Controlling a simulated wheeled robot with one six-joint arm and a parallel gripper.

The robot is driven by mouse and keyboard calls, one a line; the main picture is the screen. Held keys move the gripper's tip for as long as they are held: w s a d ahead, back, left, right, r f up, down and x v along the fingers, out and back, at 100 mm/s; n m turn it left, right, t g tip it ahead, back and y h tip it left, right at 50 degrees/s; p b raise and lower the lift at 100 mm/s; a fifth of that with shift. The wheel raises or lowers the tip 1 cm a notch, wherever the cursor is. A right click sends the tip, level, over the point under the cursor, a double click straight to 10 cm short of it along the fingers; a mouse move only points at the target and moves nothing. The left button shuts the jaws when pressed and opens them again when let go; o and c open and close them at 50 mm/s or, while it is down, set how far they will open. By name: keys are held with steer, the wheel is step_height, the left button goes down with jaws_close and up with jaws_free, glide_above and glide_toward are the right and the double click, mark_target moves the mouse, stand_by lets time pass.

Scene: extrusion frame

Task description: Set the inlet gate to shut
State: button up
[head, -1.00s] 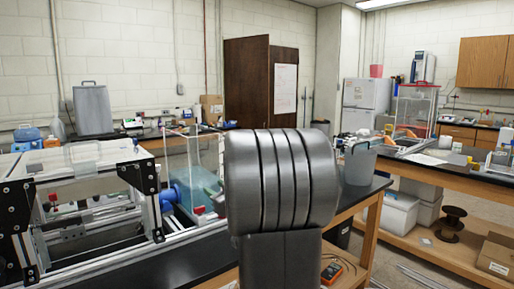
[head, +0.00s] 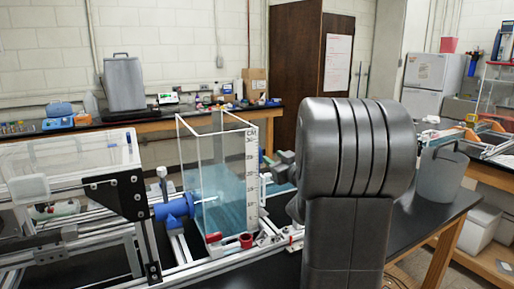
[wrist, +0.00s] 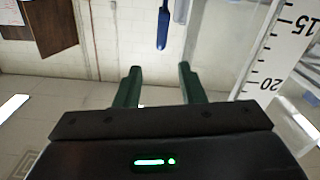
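I cannot tell for certain which part is the inlet gate. A blue valve-like fitting (head: 175,208) with a white upright stem is on the left side of the clear water tank (head: 215,165). A red-handled part (head: 246,240) sits low at the tank's front. My gripper (head: 266,168) is beside the tank's right side, partly hidden by my arm. In the wrist view, its two green fingers (wrist: 160,84) are apart with nothing between them. A blue elongated part (wrist: 163,27) shows beyond the fingertips, apart from them. The tank's scale (wrist: 275,60) is to the right.
An aluminium extrusion frame (head: 130,200) with a clear box fills the left. A back bench (head: 170,130) carries several small items. My arm blocks the view of the bench right of the tank.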

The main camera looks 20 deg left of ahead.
steer(key=p+x, duration=0.1)
steer(key=x, duration=1.1)
steer(key=shift+a+p, duration=0.1)
steer(key=shift+p, duration=0.2)
jaws_close()
